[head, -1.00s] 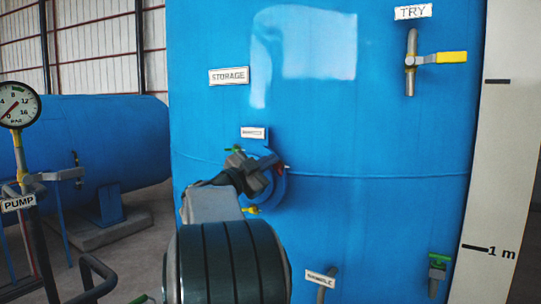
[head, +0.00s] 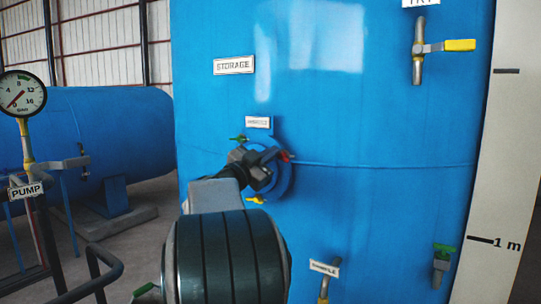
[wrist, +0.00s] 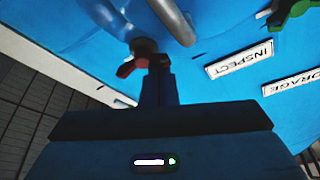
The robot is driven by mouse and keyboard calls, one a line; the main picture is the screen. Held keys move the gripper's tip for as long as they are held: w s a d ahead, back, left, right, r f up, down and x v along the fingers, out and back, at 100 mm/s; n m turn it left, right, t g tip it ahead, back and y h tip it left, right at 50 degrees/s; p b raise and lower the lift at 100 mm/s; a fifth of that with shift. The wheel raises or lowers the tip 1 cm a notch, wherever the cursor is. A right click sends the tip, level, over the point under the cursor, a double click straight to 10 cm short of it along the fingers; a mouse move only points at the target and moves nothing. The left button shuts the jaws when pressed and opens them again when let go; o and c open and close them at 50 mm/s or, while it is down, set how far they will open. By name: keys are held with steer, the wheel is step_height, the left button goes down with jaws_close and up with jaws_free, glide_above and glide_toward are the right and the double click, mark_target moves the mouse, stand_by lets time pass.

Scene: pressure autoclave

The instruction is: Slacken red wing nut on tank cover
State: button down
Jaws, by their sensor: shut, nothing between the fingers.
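The blue tank (head: 370,120) carries a small round cover (head: 283,182) low on its front. A red wing nut (head: 285,156) shows at the cover's upper right rim, and it also shows in the wrist view (wrist: 132,65). My gripper (head: 262,172) is in front of the cover and hides much of it. In the wrist view my gripper's fingers (wrist: 158,62) are together, with the tips right beside the red nut. I cannot tell whether they touch it. A green wing nut (head: 238,139) is at the upper left and a yellow one (head: 256,199) at the bottom.
A small label (head: 258,122) is above the cover, reading INSPECT in the wrist view (wrist: 239,59). A yellow-handled valve (head: 445,46) is at upper right. A pump gauge (head: 22,93) and pipe rails stand left.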

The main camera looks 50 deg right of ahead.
steer(key=a, duration=0.8)
steer(key=shift+s+a+r+b, duration=0.3)
steer(key=shift+s+r+b, duration=0.05)
steer(key=shift+s+b, duration=0.1)
steer(key=c, duration=1.8)
jaws_free()
steer(key=shift+a, duration=0.3)
steer(key=o, duration=0.4)
steer(key=shift+a+f+m, duration=0.15)
steer(key=shift+m, duration=0.15)
steer(key=shift+o, duration=0.2)
steer(key=d+m+t+y+b, duration=0.1)
steer(key=d+m, duration=0.2)
steer(key=m, duration=0.1)
steer(key=d+f+m+t+y+b, duration=0.1)
steer(key=d+m, duration=0.3)
steer(key=s+d+m+t+y+b, duration=0.1)
steer(key=d+m, duration=0.3)
steer(key=shift+f+m+b, duration=0.3)
